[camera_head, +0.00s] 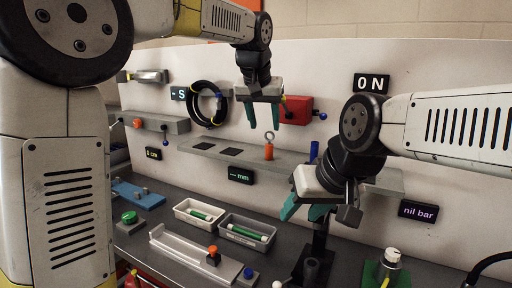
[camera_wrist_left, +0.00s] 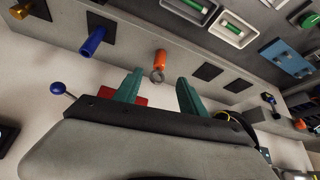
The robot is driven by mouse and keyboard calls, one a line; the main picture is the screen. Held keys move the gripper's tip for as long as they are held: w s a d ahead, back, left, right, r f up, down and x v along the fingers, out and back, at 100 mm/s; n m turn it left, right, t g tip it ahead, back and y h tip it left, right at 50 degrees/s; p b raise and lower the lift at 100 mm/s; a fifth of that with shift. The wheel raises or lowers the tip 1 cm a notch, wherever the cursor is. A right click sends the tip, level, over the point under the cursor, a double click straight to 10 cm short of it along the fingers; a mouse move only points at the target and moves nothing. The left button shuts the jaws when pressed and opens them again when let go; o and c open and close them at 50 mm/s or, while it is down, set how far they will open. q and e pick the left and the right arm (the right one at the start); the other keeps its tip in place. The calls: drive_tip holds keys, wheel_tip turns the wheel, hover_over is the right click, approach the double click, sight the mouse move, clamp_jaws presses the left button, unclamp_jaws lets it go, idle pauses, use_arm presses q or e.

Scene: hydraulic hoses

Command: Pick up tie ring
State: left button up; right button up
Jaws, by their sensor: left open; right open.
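The tie ring, an orange cylinder with a grey eye on top (camera_head: 269,151), stands upright on the grey shelf (camera_head: 290,159) in the middle of the panel. It also shows in the left wrist view (camera_wrist_left: 160,58), just beyond the fingertips and between their lines. My left gripper (camera_head: 263,118) is open and empty, with teal fingers pointing down a little above the ring. The fingers also show in the left wrist view (camera_wrist_left: 158,82), apart from the ring. My right gripper (camera_head: 305,212) is open and empty, above the bench, right of the grey bin.
A blue peg (camera_head: 314,150) stands on the shelf right of the tie ring. A red box (camera_head: 297,110) is mounted behind my left gripper, and a black hose coil (camera_head: 207,104) hangs to its left. Bins with green tubes, a white one (camera_head: 184,215) and a grey one (camera_head: 235,237), sit below.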

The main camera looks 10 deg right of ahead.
sight(269, 145)
use_arm(q)
drive_tip(key=x, duration=1.2)
drive_tip(key=shift+w+f, duration=0.1)
drive_tip(key=shift+w, duration=0.05)
drive_tip(key=shift+c, duration=0.2)
clamp_jaws()
